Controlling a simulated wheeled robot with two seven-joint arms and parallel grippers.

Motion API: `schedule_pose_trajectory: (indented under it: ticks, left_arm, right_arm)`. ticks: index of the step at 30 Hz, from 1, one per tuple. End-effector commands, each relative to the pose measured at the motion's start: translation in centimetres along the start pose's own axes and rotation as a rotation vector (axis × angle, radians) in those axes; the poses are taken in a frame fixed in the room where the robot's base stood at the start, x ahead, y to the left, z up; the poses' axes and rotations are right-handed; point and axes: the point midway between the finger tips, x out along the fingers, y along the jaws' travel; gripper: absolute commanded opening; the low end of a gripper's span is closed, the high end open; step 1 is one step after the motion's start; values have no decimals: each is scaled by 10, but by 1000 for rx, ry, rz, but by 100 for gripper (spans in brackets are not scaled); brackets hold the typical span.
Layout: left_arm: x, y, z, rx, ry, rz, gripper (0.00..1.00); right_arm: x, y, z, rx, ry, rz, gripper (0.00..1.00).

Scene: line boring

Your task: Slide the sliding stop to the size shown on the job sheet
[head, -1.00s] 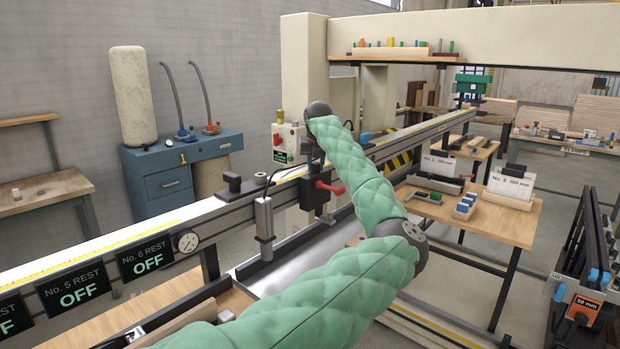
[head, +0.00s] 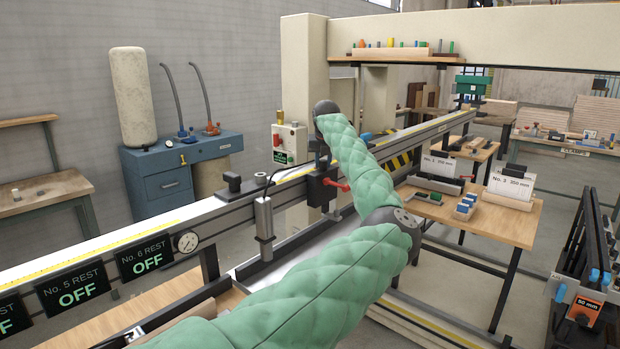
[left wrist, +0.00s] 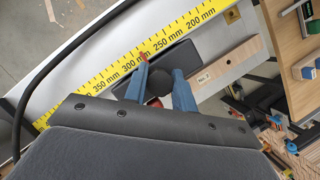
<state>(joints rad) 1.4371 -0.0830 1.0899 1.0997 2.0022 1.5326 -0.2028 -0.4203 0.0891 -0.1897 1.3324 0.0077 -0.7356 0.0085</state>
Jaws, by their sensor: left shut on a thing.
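The sliding stop (head: 322,188) is a black block with a red lever, on the long rail (head: 400,142) in the head view. My left gripper (head: 321,162) is at its top, partly hidden by the wrist. In the left wrist view, the blue fingers of the left gripper (left wrist: 159,80) are shut around a dark knob (left wrist: 158,88) on the stop. A red pointer (left wrist: 144,57) lies at the yellow scale (left wrist: 165,38), between the 300 mm and 250 mm marks. White cards (head: 510,185) stand on the wooden table; their print is small. My right gripper is out of view.
The wooden table (head: 520,222) with small blocks stands right of the rail. A black rack (head: 585,270) marked 50 mm stands at the right. A cable crosses the left wrist view.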

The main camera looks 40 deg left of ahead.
Motion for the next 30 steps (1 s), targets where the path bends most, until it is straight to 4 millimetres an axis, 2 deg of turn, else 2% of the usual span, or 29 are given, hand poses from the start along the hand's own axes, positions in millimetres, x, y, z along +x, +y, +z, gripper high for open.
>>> schedule_pose_trajectory:
  ticks: [11,30]
  left_arm:
    - [0,-2,2,1,0,-1,0]
    - [9,-27,25,1,0,0,0]
  right_arm:
    - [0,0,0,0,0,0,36]
    - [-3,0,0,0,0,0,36]
